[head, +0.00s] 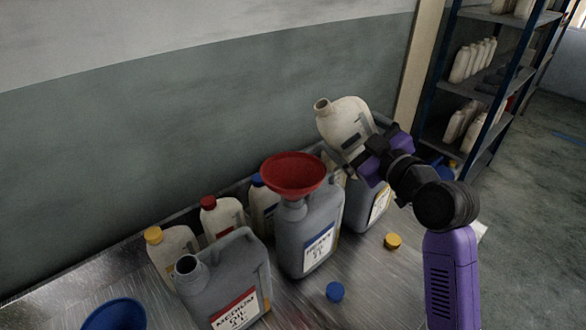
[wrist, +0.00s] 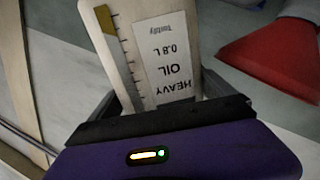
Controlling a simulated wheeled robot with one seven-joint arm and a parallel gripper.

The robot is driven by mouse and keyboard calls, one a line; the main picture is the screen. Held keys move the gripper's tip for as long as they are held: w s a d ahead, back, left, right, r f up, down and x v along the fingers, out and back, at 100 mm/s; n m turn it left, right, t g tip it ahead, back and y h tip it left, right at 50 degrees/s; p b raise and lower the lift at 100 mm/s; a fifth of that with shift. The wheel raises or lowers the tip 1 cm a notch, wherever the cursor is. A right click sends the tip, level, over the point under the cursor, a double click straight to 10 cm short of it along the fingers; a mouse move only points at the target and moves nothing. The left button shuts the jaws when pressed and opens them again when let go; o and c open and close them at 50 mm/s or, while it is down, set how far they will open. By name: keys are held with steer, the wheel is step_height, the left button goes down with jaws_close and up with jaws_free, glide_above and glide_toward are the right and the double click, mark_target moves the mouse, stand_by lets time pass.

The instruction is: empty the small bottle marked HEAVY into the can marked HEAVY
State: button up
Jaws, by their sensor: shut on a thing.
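My gripper (head: 358,146) is shut on the small white bottle (head: 345,120) and holds it in the air, tilted, its open neck toward the upper left. In the wrist view the bottle (wrist: 180,25) shows an upside-down label, HEAVY OIL 0.8 L, and a level strip with yellow at its upper end. The grey can marked HEAVY (head: 308,235), with a blue-edged label, stands on the metal table. A red funnel (head: 293,175) sits in its mouth; it also shows in the wrist view (wrist: 275,60). The bottle is above and right of the funnel, apart from it.
The open MEDIUM can (head: 228,275) stands left of the HEAVY can. Another grey can (head: 363,210) stands behind right. Bottles with yellow (head: 172,250), red (head: 222,218) and blue (head: 262,205) caps line the back. A blue funnel (head: 115,315), blue cap (head: 335,291) and yellow cap (head: 393,241) lie on the table.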

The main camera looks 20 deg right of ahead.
steer(key=shift+a+n, duration=0.1)
steer(key=shift+n, duration=0.4)
steer(key=shift+f+n+b, duration=0.4)
steer(key=shift+n+b, duration=0.3)
steer(key=shift+n, duration=0.2)
steer(key=shift+d+f+n+b, duration=0.3)
steer(key=shift+d+n+b, duration=0.15)
steer(key=shift+n, duration=0.25)
steer(key=shift+d+f+n+b, duration=0.2)
steer(key=shift+n+b, duration=0.15)
steer(key=shift+n, duration=0.45)
steer(key=shift+r+n+h, duration=0.3)
steer(key=shift+r+n, duration=0.1)
steer(key=shift+r, duration=0.05)
steer(key=shift+r+n+p, duration=0.4)
steer(key=shift+r+p, duration=0.1)
steer(key=shift+p, duration=0.05)
steer(key=shift+a+n, duration=0.8)
steer(key=shift+n, duration=0.1)
steer(key=shift+a+r+n, duration=0.15)
steer(key=shift+r+n, duration=0.55)
steer(key=shift+r, duration=0.15)
steer(key=shift+a+n+h+b, duration=0.3)
steer(key=shift+n+h+b, duration=0.1)
steer(key=shift+n+b, duration=0.5)
